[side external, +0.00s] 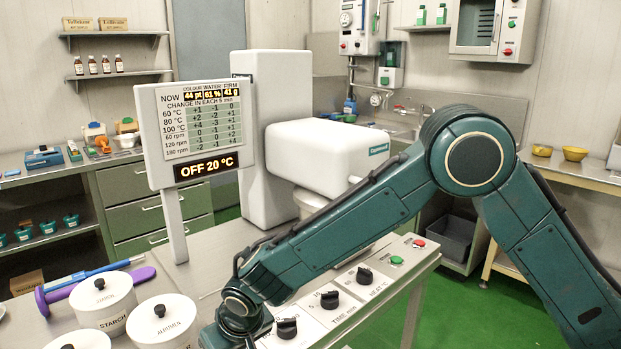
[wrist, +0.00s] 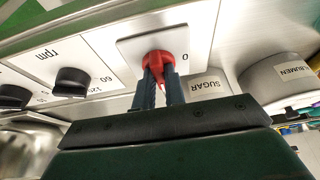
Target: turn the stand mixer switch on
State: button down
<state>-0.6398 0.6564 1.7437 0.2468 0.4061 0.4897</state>
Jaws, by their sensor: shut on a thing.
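The stand mixer (side external: 330,155) is a large white machine with a green label on its head, standing behind the control panel in the side external view. In the wrist view, a red switch (wrist: 158,62) sits on a pale square plate (wrist: 190,40). A "0" is printed to the right of the switch. My gripper (wrist: 160,82) is shut on the red switch, a blue-grey finger on either side. The red pointed tip shows between the fingers. In the side external view, my arm hides the switch and the fingers.
Beside the switch are black knobs for rpm (side external: 287,328), time (side external: 330,299) and heat (side external: 364,273), then a green button (side external: 397,260) and a red button (side external: 419,243). A display board (side external: 200,135) reads "OFF 20 °C". Lidded pots labelled starch (side external: 103,306) and albumen (side external: 163,324) stand left.

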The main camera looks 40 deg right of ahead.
dwell(0.3)
jog(key=c, duration=1.5)
grip_release()
jog(key=shift+o, duration=0.2)
jog(key=v, duration=1.4)
jog(key=shift+w, duration=0.1)
